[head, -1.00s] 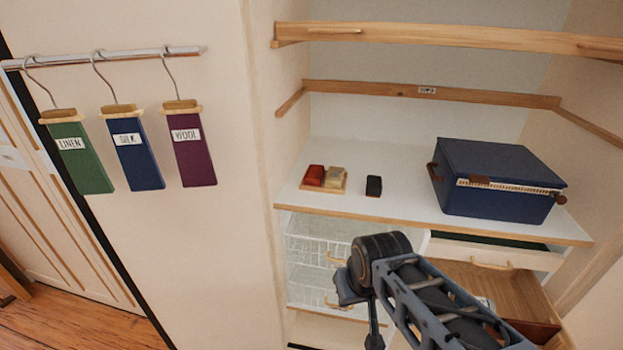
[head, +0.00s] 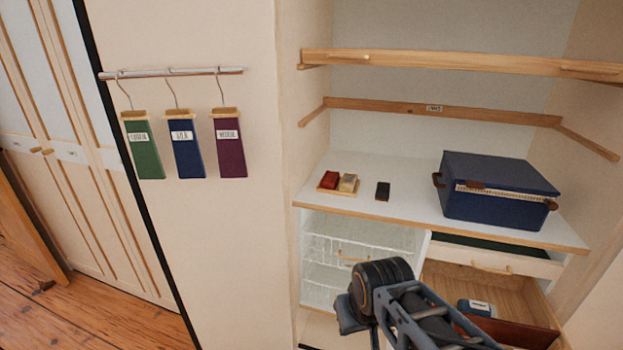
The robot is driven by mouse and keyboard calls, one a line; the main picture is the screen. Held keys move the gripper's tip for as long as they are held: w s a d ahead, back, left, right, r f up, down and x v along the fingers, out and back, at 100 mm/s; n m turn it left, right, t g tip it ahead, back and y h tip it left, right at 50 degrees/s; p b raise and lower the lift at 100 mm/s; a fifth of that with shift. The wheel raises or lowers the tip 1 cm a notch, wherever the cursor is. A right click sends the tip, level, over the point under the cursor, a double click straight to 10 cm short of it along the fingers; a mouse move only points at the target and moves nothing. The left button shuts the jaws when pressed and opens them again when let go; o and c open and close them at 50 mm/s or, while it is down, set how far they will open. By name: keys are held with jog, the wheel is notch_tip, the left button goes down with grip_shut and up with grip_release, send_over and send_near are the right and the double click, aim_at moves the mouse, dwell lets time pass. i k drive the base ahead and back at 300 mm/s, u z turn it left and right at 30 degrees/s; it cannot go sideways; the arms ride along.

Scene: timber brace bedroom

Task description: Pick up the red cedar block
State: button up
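The red cedar block (head: 330,179) sits on a small wooden tray (head: 327,191) on the white shelf, at its left end. A pale tan block (head: 348,182) sits beside it on the same tray. My arm rises from the lower right, in front of the drawers and below the shelf, apart from the red block. I cannot make out my gripper's fingers in this view, so whether it is open or shut is hidden.
A small dark block (head: 383,190) stands right of the tray. A blue lidded box (head: 497,190) fills the shelf's right part. Wire baskets (head: 350,262) and an open wooden drawer (head: 452,283) lie below. Labelled swatches (head: 187,148) hang on a rail at left.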

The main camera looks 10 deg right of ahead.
aim_at(330, 179)
jog(key=u, duration=0.05)
jog(key=i, duration=1.15)
jog(key=z, duration=0.4)
